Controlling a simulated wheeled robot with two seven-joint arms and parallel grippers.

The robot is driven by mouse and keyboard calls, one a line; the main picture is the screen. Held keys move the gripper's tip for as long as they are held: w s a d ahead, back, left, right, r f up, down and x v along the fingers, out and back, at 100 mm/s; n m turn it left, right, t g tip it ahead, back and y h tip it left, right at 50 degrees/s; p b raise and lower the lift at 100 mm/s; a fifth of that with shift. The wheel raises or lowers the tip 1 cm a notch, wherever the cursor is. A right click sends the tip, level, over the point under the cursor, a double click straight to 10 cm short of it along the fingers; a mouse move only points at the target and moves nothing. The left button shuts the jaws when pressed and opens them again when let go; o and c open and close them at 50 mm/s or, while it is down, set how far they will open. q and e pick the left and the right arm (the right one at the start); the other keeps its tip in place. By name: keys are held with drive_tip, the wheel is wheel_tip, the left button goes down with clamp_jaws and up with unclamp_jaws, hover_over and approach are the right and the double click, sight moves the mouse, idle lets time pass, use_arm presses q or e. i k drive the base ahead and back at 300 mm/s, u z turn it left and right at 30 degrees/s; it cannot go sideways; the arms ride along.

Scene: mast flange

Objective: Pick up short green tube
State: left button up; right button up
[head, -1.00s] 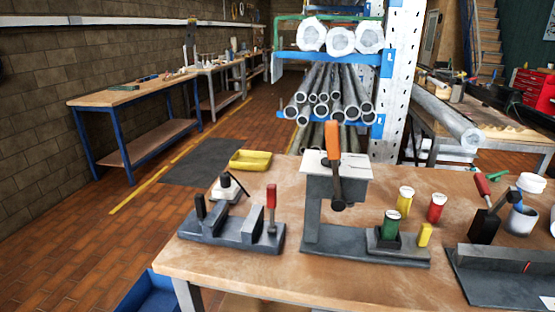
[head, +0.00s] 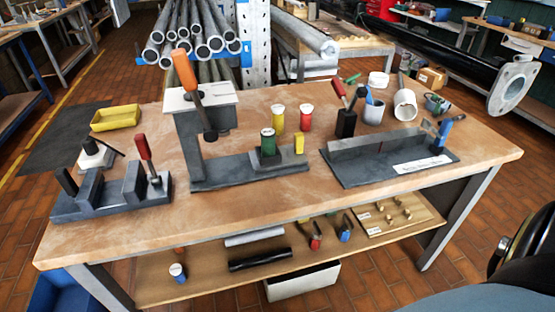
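A short green cylinder with a pale top (head: 268,142) stands upright in a dark holder on the base of the grey press (head: 215,172), in the middle of the workbench. A small green piece (head: 352,79) lies near the back edge of the bench, partly behind red and black tool handles; it is too small to tell its exact shape. Neither of my grippers is in view.
A yellow cylinder (head: 277,118) and a red cylinder (head: 306,117) stand behind the green one, and a small yellow block (head: 299,144) is beside it. A grey vise (head: 112,190) is at left, a long grey fixture (head: 390,155) at right. The bench front (head: 260,205) is clear.

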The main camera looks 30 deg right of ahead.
sight(268, 145)
drive_tip(key=u, duration=1.7)
drive_tip(key=k, duration=0.85)
drive_tip(key=z, duration=1.7)
drive_tip(key=i, duration=0.5)
drive_tip(key=z, duration=0.05)
